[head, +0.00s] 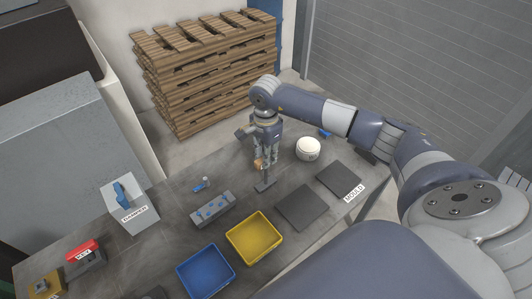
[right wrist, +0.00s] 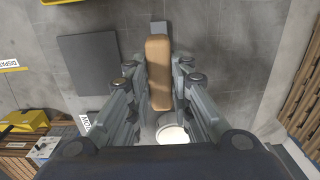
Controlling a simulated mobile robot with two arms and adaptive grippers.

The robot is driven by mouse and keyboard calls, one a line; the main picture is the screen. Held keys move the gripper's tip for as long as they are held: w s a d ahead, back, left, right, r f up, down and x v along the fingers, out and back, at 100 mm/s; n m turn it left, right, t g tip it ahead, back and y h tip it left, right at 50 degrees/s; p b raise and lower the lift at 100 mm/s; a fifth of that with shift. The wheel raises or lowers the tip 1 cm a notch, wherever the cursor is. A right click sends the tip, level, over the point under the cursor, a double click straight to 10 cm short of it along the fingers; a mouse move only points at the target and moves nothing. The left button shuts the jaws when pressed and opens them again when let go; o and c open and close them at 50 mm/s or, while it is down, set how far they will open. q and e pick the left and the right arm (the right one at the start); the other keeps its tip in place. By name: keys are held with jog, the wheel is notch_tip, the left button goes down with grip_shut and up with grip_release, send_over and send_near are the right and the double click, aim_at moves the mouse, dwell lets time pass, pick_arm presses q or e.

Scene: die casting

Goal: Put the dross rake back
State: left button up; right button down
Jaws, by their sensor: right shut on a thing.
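My right gripper (head: 262,158) is over the back part of the grey table, pointing down. It is shut on the wooden handle of the dross rake (head: 264,185). In the right wrist view the tan handle (right wrist: 158,72) sits between the two fingers of the gripper (right wrist: 160,85). No marked rest for the rake can be made out. My left gripper is not in view.
A white round pot (head: 308,149) stands right of the rake. Dark plates (head: 303,207) lie in front, by a MOULD label. A grey block with blue parts (head: 199,216), a yellow tray (head: 279,239) and a blue tray (head: 206,271) are nearby. Stacked pallets (head: 205,75) stand behind.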

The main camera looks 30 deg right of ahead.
jog(key=shift+f, duration=0.15)
jog(key=c, duration=1.4)
grip_release()
jog(key=shift+c, duration=0.2)
jog(key=shift+r, duration=0.35)
notch_tip(320, 180, up, 12)
jog(key=b, duration=0.4)
jog(key=shift+f+b, duration=0.15)
jog(key=shift+b, duration=0.2)
